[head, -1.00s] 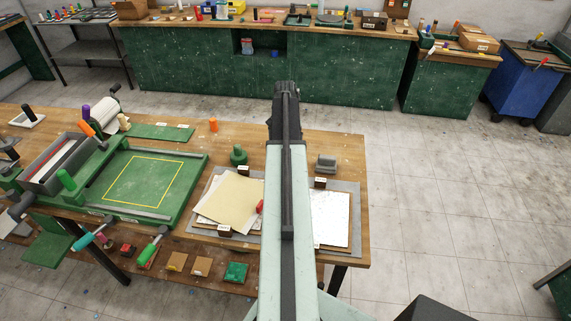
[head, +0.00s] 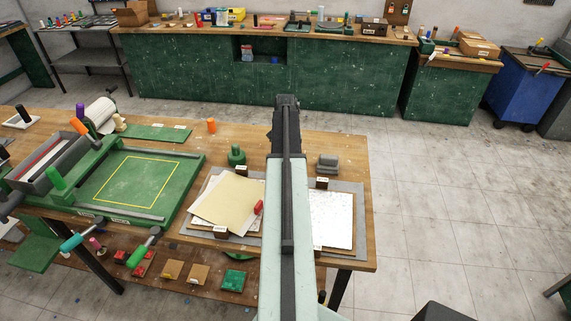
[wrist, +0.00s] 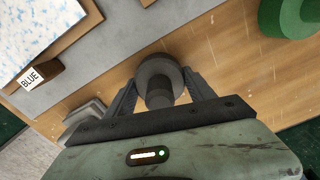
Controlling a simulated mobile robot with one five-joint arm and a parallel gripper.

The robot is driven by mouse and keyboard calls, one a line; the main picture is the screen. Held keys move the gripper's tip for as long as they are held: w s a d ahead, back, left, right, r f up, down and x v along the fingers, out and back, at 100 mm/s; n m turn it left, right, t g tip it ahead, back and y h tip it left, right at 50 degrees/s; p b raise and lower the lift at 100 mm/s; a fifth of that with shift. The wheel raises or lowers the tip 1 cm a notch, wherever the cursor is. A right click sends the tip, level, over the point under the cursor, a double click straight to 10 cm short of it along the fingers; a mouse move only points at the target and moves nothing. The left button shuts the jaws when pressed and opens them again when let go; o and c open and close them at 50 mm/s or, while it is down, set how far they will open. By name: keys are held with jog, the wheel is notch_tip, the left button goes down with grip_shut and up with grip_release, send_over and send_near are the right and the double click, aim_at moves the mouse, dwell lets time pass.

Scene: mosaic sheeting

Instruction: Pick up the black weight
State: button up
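The black weight (wrist: 160,72) shows in the wrist view as a dark grey round body with a narrower knob facing the camera. My gripper (wrist: 161,80) is open, with one finger on each side of the weight and gaps showing beside the knob. The weight appears to stand on the wooden table; whether a fingertip touches it I cannot tell. In the head view my arm hides the weight, and the gripper's dark end (head: 286,103) reaches over the table's far edge in the picture.
A green weight (head: 236,156) stands left of my arm, also in the wrist view (wrist: 290,17). A grey block (head: 327,163) sits to the right. A block labelled BLUE (wrist: 35,77) rests by a speckled sheet (head: 331,219). A yellowish sheet (head: 230,201) lies left.

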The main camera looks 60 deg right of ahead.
grip_shut()
jog(key=shift+r, duration=0.1)
